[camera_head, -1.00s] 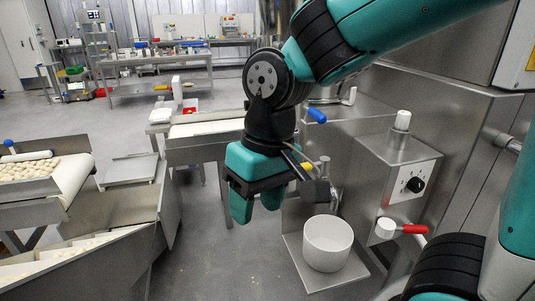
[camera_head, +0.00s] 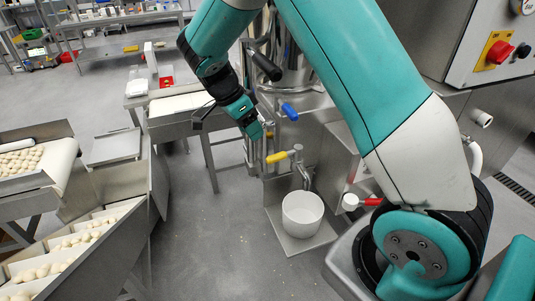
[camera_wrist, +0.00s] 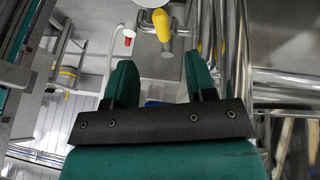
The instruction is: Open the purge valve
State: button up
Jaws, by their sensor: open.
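A valve with a yellow handle (camera_head: 277,157) sits on a steel pipe above a white bucket (camera_head: 302,218); its handle points left. The yellow handle (camera_wrist: 161,24) also shows in the wrist view, beyond the fingers. A blue handle (camera_head: 289,111) is higher up on the steel machine, and a red handle (camera_head: 372,202) is lower right. No label shows which one is the purge valve. My gripper (camera_head: 257,130) is open and empty, up and left of the yellow handle and apart from it. In the wrist view its two teal fingers (camera_wrist: 160,80) are spread.
A black handle (camera_head: 265,66) sticks out of the machine above the blue one. Steel pipes (camera_wrist: 290,80) stand close at the right of the wrist view. A conveyor with dough pieces (camera_head: 20,160) is at the left.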

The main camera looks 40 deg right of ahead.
jog(key=p+x, duration=0.1)
jog(key=x, duration=0.9)
jog(key=shift+d+f+p, duration=0.1)
jog(key=shift+f+p, duration=0.25)
grip_shut()
